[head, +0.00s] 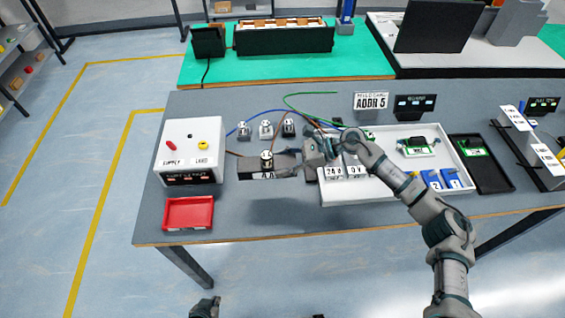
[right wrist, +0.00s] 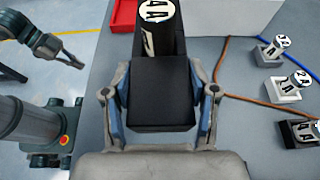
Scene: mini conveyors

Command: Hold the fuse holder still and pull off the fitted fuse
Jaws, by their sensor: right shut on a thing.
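The dark fuse holder (head: 246,168) lies on the table right of the supply box. The fitted fuse (head: 267,157), with a white top, stands up from it. In the right wrist view the fuse (right wrist: 158,14) shows a white cap marked 4A, beyond the black end block of the holder (right wrist: 160,95). My right gripper (head: 296,165) reaches in from the right and is shut on the holder's end block; its fingers (right wrist: 160,80) lie along both sides. My left gripper (head: 205,307) is low at the bottom edge, off the table and away from the holder; its jaws are unclear.
Three loose fuses (head: 265,129) stand behind the holder, with blue and brown wires near them. The supply box (head: 188,140) is at the left, with a red tray (head: 188,214) in front. A white tray (head: 400,190) lies right. The table front is clear.

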